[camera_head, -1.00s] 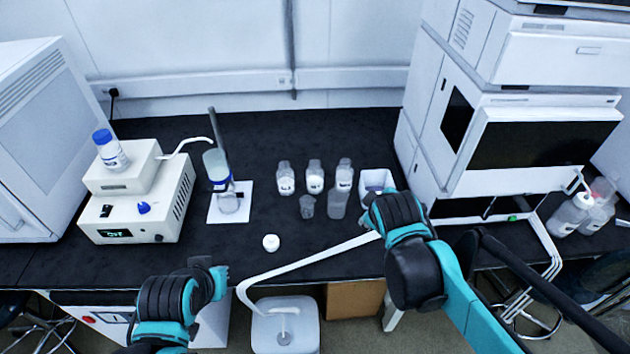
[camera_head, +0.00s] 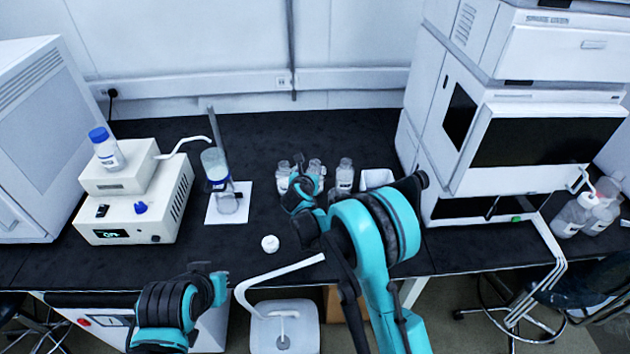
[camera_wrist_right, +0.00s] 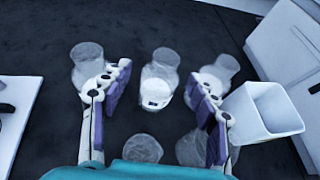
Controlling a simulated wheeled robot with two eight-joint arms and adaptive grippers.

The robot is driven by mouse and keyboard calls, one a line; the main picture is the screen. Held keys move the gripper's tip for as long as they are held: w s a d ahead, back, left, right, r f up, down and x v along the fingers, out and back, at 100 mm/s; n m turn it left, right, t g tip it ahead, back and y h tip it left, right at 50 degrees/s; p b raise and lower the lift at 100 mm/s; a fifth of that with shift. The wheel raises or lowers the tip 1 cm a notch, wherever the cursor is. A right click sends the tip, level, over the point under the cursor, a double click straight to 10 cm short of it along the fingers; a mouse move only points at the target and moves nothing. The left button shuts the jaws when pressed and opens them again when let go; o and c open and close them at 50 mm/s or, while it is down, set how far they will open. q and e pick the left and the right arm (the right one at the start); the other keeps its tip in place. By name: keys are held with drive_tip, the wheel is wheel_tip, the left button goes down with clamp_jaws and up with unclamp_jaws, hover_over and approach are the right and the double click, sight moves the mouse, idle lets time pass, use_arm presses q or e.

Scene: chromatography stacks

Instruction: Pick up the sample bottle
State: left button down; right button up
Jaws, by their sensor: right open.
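Several clear bottles with white labels stand upright on the black bench. In the head view, the left one (camera_head: 283,176), the middle one (camera_head: 316,168) and the right one (camera_head: 344,176) form a back row. Which is the sample bottle is not marked. My right gripper (camera_head: 303,188) is at the row, partly covering the left and middle bottles. In the right wrist view, my right gripper (camera_wrist_right: 158,76) is open and empty, the middle bottle (camera_wrist_right: 157,88) showing between its fingers, seemingly beyond the tips. My left gripper (camera_head: 219,284) is low at the bench's front edge; its jaws are unclear.
Two clear vessels (camera_wrist_right: 143,149) stand nearer in the wrist view, one partly behind the right finger. A white open box (camera_wrist_right: 240,110) stands right of the bottles. A stirrer stand (camera_head: 228,217) is at left, a white cap (camera_head: 270,243) in front, the instrument stack (camera_head: 530,145) at right.

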sight(315, 165)
drive_tip(key=b+x, duration=0.1)
drive_tip(key=x, duration=0.4)
drive_tip(key=b+x, duration=0.1)
drive_tip(key=x, duration=0.1)
drive_tip(key=shift+w+d+b, duration=0.2)
drive_tip(key=shift+d+b, duration=0.1)
drive_tip(key=shift+d, duration=0.15)
drive_tip(key=shift+s+r, duration=0.1)
drive_tip(key=shift+r, duration=0.05)
drive_tip(key=shift+c, duration=1)
clamp_jaws()
